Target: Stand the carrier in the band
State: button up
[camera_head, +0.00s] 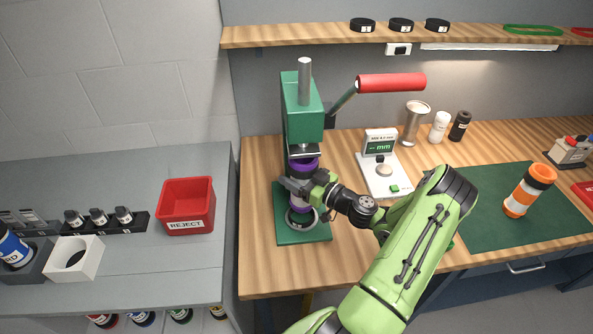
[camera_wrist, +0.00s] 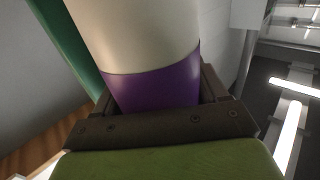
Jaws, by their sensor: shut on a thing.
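A carrier with purple ends and a pale middle (camera_head: 298,202) stands roughly upright under the ram of the green press (camera_head: 302,120). My gripper (camera_head: 297,186) reaches in from the right and is shut on the carrier around its side. In the wrist view the carrier's cream body (camera_wrist: 135,35) and purple section (camera_wrist: 155,90) fill the space between my fingers. A grey ring (camera_head: 301,221) shows on the press base at the carrier's foot. I cannot tell whether the foot is inside this ring or above it. Part of the carrier is hidden by my gripper.
The press lever has a red handle (camera_head: 391,82) above my arm. A gauge (camera_head: 382,172) stands right of the press. An orange and white carrier (camera_head: 528,190) is on the green mat (camera_head: 488,225). A red reject bin (camera_head: 187,205) sits on the left bench. The wooden bench front is clear.

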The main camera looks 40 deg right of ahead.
jog(key=shift+f+b, duration=0.5)
jog(key=shift+f, duration=0.85)
jog(key=shift+b, duration=1.1)
jog(key=shift+f+b, duration=0.95)
jog(key=shift+b, duration=0.2)
jog(key=o, duration=1.3)
jog(key=s+d, duration=0.1)
jog(key=s, duration=0.4)
jog(key=s+d+b, duration=0.1)
jog(key=s, duration=0.4)
jog(key=s+d, duration=0.1)
jog(key=s, duration=0.4)
jog(key=shift+s+b, duration=0.25)
jog(key=shift+b, duration=0.1)
